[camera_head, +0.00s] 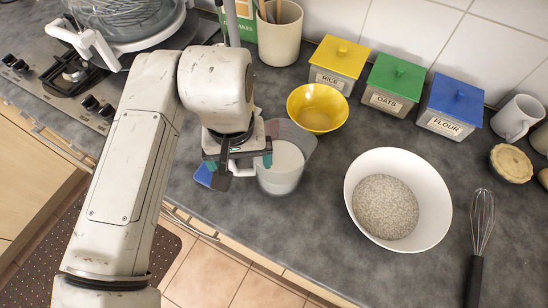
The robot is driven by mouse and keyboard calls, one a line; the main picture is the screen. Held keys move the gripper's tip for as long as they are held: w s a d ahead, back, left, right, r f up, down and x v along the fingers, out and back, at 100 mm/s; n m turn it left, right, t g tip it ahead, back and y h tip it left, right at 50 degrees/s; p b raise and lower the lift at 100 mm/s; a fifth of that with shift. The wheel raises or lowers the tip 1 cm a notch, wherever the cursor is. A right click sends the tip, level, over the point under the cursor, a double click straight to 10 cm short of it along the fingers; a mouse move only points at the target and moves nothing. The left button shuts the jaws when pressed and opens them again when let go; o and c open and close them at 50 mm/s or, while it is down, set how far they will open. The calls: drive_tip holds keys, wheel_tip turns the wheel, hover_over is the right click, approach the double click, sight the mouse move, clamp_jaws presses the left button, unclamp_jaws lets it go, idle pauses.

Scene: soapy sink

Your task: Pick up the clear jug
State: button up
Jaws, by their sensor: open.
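The clear jug (281,177) stands upright on the dark counter, left of the middle of the view, with whitish contents showing through its wall. My gripper (246,165) is open at the jug's left side, close to its wall. Part of the jug's left side and rim is hidden behind the gripper. I cannot tell whether the fingers touch the jug or straddle any part of it.
A yellow bowl (317,107) stands just behind the jug. A white bowl of grains (436,205) and a whisk (481,235) are to the right. Rice (338,62), oats (395,84) and flour (452,105) canisters line the back. The counter's front edge is close.

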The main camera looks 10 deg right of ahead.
drive_tip(key=shift+f, duration=0.15)
clamp_jaws()
idle(0.9)
